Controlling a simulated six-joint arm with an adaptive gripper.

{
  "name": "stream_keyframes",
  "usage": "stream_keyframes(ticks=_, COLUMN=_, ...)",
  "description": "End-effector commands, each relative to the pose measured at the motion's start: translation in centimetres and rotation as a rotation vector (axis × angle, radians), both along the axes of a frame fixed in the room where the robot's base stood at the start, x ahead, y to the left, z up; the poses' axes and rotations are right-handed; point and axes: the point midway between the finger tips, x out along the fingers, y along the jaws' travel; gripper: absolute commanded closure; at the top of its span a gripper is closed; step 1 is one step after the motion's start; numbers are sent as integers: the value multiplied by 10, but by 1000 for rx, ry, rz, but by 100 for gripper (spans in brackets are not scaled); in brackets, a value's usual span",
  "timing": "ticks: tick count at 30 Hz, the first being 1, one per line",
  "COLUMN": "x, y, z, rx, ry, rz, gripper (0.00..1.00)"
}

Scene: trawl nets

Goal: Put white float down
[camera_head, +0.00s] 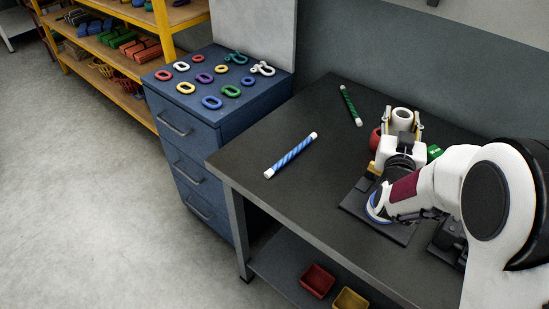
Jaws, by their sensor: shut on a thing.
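The white float (403,114) is a short round piece with a dark hole in its top end. It sits between the two fingers of my gripper (402,122), near the back right of the dark table (300,190). My gripper is shut on it, with the fingers on its left and right sides. The float's lower part is hidden by the gripper, and I cannot tell whether it touches the table.
A red round object (375,141) and a green object (434,152) lie close beside my gripper, both partly hidden. A blue-striped rod (290,155) and a green rod (351,105) lie on the table. A blue drawer cabinet (235,120) bears several colored links. The table's front left is clear.

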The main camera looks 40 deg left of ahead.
Motion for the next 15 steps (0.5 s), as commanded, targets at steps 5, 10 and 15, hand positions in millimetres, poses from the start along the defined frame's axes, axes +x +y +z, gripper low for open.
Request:
stream_keyframes(ticks=5, x=-18, y=60, z=0, rx=1, ry=-1, rz=64, gripper=82)
stream_keyframes(ticks=10, x=-40, y=114, z=0, rx=0, ry=-1, rz=121, gripper=82)
stream_keyframes(ticks=15, x=-66, y=165, z=0, rx=0, ry=-1, rz=178, gripper=82)
